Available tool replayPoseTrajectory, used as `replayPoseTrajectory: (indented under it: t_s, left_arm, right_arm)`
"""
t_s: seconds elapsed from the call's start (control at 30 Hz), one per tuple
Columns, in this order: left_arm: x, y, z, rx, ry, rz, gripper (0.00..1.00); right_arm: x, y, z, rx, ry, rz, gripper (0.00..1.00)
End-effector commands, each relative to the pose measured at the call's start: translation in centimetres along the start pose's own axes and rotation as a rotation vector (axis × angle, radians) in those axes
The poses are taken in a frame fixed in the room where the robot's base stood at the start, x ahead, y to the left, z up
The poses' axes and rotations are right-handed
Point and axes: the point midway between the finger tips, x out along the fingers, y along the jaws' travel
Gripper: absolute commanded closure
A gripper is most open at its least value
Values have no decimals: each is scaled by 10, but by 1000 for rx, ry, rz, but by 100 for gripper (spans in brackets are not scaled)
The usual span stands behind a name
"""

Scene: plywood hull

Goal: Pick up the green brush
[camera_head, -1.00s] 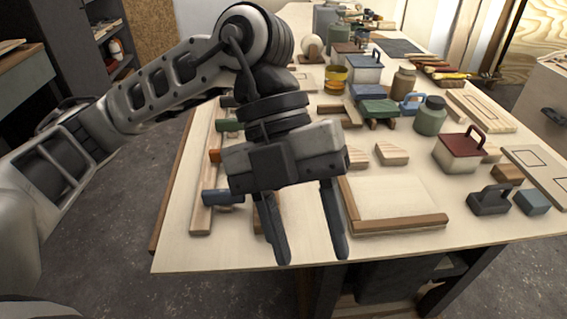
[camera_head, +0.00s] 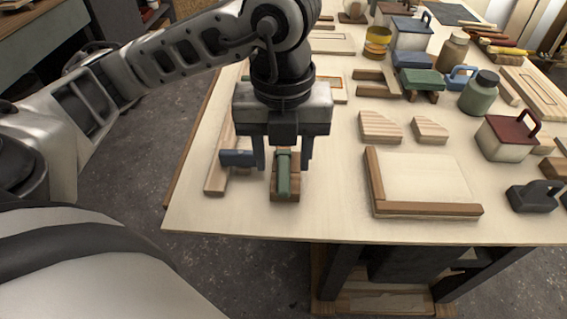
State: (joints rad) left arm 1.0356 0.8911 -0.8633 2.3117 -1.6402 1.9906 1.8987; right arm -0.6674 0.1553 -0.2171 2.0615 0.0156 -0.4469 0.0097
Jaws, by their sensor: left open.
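The green brush (camera_head: 284,178), a wooden block with a green handle along its top, lies on the tabletop near the front left edge. My left gripper (camera_head: 282,165) points down over it, open, with one finger on each side of the green handle. There seems to be a gap between the fingers and the handle; I cannot tell whether either touches. The gripper body hides the far end of the brush. My right gripper is not in view.
A wooden rail (camera_head: 217,172) with a blue-handled piece (camera_head: 237,158) lies close on the left. A wood-framed tray (camera_head: 425,209) is to the right, with wedge blocks (camera_head: 380,127) behind it. A red-lidded box (camera_head: 508,138) and a dark handled block (camera_head: 534,196) stand farther right.

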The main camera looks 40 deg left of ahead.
Motion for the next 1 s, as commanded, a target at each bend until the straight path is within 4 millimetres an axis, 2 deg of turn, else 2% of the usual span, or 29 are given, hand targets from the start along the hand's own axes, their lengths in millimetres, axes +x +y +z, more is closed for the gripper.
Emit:
replayPoseTrajectory:
  t_s: [0.13, 0.4, 0.7, 0.87, 1.0]
  left_arm:
    - [12, 0, 1, 0, 3, 2, 55]
    - [49, 0, 5, 0, 3, 1, 55]
    - [54, -1, 5, 1, 1, -1, 55]
    - [54, -1, 5, 1, 1, -1, 99]
    - [53, -1, 5, 1, 1, -1, 100]
  right_arm:
    - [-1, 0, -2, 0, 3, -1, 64]
    - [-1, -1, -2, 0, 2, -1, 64]
    - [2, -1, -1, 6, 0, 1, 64]
    - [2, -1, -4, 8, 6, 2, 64]
    - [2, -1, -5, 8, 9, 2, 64]
